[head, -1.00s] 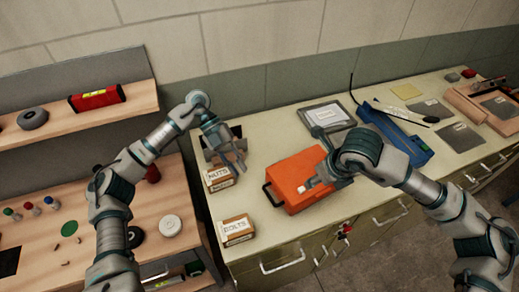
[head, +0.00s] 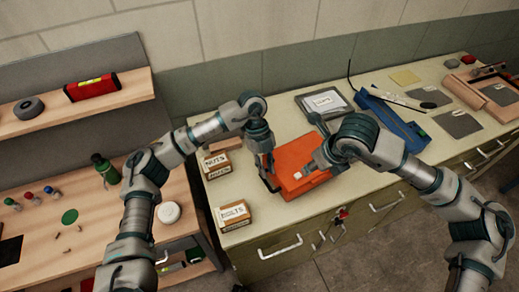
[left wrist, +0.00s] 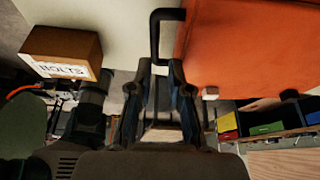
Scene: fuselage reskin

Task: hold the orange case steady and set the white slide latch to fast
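The orange case (head: 301,157) lies on the bench top; it also fills the upper right of the left wrist view (left wrist: 250,50). The small white latch (head: 298,175) is on its near part and shows in the left wrist view (left wrist: 210,93); its setting is not readable. My left gripper (head: 267,170) is at the case's left side, by the black handle. In the left wrist view its fingers (left wrist: 160,68) are apart, with the handle (left wrist: 154,42) ahead of and between the tips. My right gripper (head: 316,162) is at the case's right side; its fingers are partly hidden.
A nuts box (head: 216,165) and a bolts box (head: 233,214) stand left of the case. A framed sheet (head: 323,102) and a blue tool (head: 395,122) lie behind and to the right. The wooden bench (head: 70,210) with small bottles is at the left.

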